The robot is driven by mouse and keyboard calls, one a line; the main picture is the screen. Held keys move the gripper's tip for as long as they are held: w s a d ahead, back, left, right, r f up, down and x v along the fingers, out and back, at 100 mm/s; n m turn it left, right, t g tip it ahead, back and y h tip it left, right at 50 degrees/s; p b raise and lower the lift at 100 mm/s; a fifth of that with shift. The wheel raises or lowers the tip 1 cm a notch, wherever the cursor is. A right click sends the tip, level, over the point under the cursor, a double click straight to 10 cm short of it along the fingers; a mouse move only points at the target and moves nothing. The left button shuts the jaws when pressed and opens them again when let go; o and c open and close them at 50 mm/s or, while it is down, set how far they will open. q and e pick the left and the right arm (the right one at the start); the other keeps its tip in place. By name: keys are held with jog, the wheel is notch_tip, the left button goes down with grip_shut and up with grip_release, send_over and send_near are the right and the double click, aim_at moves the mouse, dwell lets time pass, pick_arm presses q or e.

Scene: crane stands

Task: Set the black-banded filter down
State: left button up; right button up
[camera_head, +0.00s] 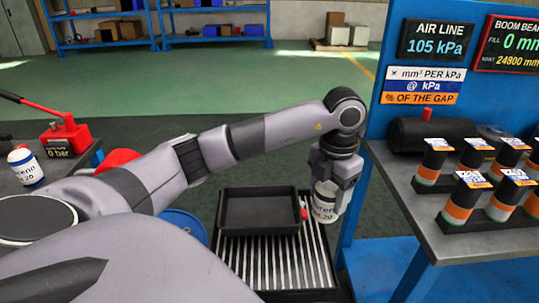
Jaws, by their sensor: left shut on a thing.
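My left gripper (331,184) reaches down from the bent wrist and is shut on a white canister filter (325,209) with dark blue lettering. The filter hangs roughly upright over the right side of a slatted metal grate, just right of a black tray (258,229). The gripper covers its top, and I cannot make out a black band on it. Whether its bottom touches anything is unclear. A similar white canister (25,166) with blue lettering stands on the left bench. My right gripper is not in view.
The slatted grate (262,262) has bare slats in front of the tray. A small red part (303,210) sits at the tray's right edge. The right bench (412,190) holds several orange-banded cylinders (461,203). A blue panel post (352,222) stands close to the gripper's right.

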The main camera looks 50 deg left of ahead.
pick_arm(q)
jog(key=n, duration=0.3)
jog(key=shift+w+a+r+b, duration=0.1)
jog(key=shift+w+a+b, duration=0.15)
jog(key=shift+b, duration=0.15)
jog(key=shift+w+a+r+n, duration=0.1)
jog(key=shift+n, duration=0.6)
jog(key=shift+f, duration=0.3)
jog(key=shift+f+b, duration=1)
jog(key=shift+f, duration=8.6)
jog(key=shift+f, duration=0.1)
jog(key=o, duration=1.3)
jog(key=shift+f, duration=0.1)
